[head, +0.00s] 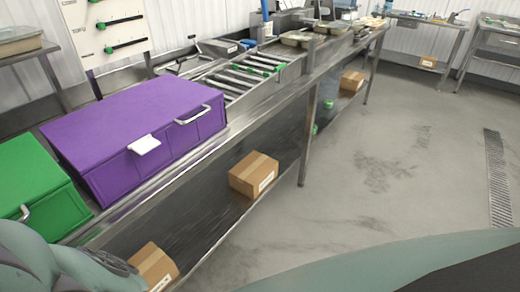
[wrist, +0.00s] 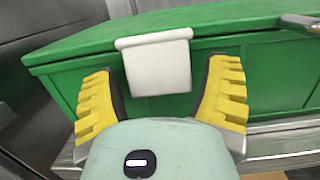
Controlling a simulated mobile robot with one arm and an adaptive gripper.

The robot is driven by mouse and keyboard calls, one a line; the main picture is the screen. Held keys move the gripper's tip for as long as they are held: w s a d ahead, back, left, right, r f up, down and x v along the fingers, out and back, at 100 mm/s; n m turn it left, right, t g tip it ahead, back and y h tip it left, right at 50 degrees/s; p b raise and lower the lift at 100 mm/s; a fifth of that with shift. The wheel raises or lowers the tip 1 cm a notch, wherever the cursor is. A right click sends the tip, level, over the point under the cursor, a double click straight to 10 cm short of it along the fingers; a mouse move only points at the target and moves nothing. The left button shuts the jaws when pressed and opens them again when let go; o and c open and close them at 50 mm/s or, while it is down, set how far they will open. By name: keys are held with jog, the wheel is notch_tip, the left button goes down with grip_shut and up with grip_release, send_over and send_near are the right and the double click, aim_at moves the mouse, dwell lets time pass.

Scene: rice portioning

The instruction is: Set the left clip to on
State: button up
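A white clip (wrist: 158,72) is on the front of a green box (wrist: 65,72) in the wrist view. Its top lip sits at the lid's edge and its flat plate covers part of the front wall. My gripper (wrist: 163,84) is open, with one yellow finger on each side of the clip. No contact with the clip is visible. The green box also shows at the left edge of the head view (head: 32,180), where its clip is hidden. A purple box (head: 125,115) beside it has a similar white clip (head: 144,144) on its front.
The purple box has a metal handle (head: 193,115), and the green box has one too (wrist: 298,22). A roller conveyor (head: 250,72) runs behind along the steel bench. Cardboard boxes (head: 254,174) sit on the lower shelf. A board with sliders (head: 105,30) stands behind. The right floor is clear.

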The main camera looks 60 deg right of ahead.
jog(key=shift+o, duration=1)
jog(key=shift+s+a, duration=0.15)
jog(key=shift+s, duration=0.2)
jog(key=s+f, duration=0.1)
jog(key=s, duration=1)
jog(key=shift+f, duration=0.3)
jog(key=shift+s+a, duration=0.1)
jog(key=shift+c, duration=0.3)
